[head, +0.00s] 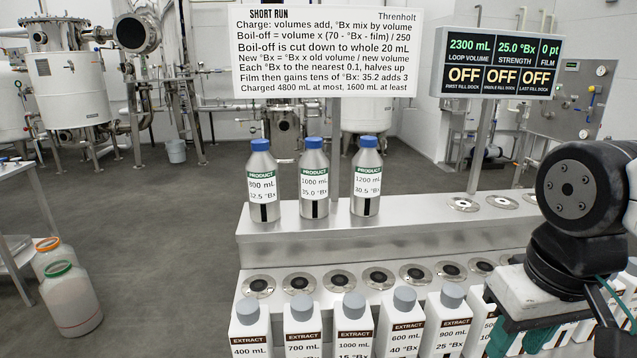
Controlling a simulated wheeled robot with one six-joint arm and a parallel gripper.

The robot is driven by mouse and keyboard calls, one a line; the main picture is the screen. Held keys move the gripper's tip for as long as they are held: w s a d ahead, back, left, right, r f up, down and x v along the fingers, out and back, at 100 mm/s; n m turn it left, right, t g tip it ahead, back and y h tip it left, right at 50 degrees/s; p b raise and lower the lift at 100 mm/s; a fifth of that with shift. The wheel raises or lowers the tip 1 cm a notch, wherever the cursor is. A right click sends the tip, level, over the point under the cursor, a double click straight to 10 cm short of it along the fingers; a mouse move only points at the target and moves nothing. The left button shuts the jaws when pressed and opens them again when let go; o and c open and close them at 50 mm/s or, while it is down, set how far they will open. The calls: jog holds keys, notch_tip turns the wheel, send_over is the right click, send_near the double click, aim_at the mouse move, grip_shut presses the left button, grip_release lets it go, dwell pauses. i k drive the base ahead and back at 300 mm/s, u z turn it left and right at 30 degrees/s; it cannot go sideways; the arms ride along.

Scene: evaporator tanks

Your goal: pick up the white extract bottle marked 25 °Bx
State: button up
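The white extract bottle marked 25 °Bx (447,322) stands upright in the front row, with a grey cap and a brown label band. Its label reads 900 mL, and its lower part is cut off by the frame edge. My gripper (520,334) is at the lower right, to the right of this bottle and apart from it. Teal finger-like parts show under its pale body among the bottles there. Their tips are partly hidden, so I cannot tell how far apart they are or whether anything is between them.
Extract bottles marked 40 °Bx (403,325) and 15 °Bx (351,327) stand to the left; more are partly hidden at right. Behind them is a steel ledge (420,246) with round docks and three blue-capped product bottles (313,186). A status display (497,62) reads OFF.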

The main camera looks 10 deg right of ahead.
aim_at(449, 318)
jog(key=u, duration=3.05)
jog(key=k, duration=0.85)
jog(key=z, duration=2.55)
